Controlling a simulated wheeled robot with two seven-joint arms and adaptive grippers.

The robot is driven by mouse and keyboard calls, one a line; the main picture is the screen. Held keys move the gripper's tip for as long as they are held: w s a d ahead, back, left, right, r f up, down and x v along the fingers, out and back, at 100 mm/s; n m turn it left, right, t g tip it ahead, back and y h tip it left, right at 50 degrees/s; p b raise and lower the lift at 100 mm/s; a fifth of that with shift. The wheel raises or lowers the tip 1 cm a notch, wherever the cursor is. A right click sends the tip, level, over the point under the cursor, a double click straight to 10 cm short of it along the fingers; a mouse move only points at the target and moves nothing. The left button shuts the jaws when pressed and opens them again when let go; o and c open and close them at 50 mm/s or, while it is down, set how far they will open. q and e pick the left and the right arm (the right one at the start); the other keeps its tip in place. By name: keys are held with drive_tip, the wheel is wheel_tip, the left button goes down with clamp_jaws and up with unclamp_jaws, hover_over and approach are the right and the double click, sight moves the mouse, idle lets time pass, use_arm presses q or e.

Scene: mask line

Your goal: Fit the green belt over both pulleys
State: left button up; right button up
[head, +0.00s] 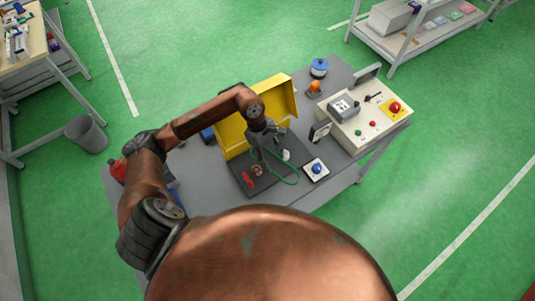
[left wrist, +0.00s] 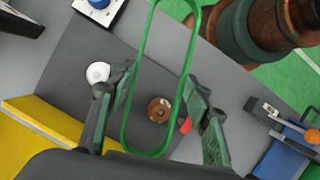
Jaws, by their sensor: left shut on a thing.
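The green belt (head: 290,182) is a long loop, and it also shows in the left wrist view (left wrist: 142,60). My left gripper (head: 264,148) is shut on it above the dark plate (head: 241,167); in the left wrist view the fingers (left wrist: 158,85) stand on either side of the loop. A brown pulley (left wrist: 159,109) shows inside the loop's outline; the belt looks nearer the camera than it. A white pulley (left wrist: 97,72) lies outside the loop, beside one finger; it also shows in the head view (head: 286,155). Contact between belt and pulleys cannot be told. My right gripper is not in view.
A red part (head: 249,180) sits on the plate's left side. A yellow panel (head: 268,105) stands behind the plate. A blue-button box (head: 316,170) is at its right, and a control console (head: 372,118) with a red button stands further right on the grey table (head: 205,178).

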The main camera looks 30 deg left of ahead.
sight(270, 152)
use_arm(q)
drive_tip(key=n+t, duration=0.1)
drive_tip(key=n, duration=0.2)
drive_tip(key=w+a+n+t, duration=0.1)
drive_tip(key=n, duration=0.2)
drive_tip(key=w+n+t+p, duration=0.1)
drive_tip(key=n, duration=0.1)
drive_tip(key=shift+a+r+n+y, duration=0.1)
drive_tip(key=shift+a+n+y, duration=0.2)
drive_tip(key=shift+a+n, duration=0.1)
drive_tip(key=shift+w+a+n, duration=0.2)
drive_tip(key=shift+w+n, duration=0.05)
drive_tip(key=shift+n, duration=0.55)
drive_tip(key=f+n, duration=0.1)
drive_tip(key=f, duration=0.1)
drive_tip(key=a+f+n+t+y+b, duration=0.1)
drive_tip(key=f, duration=0.1)
drive_tip(key=w+f+n, duration=0.1)
drive_tip(key=f+n, duration=0.1)
drive_tip(key=shift+w+a+f+t+b, duration=0.1)
drive_tip(key=shift+a+t+b, duration=0.15)
drive_tip(key=shift+t+b, duration=0.15)
drive_tip(key=shift+f+b, duration=1.7)
drive_tip(key=shift+f, duration=0.8)
drive_tip(key=o, duration=1.1)
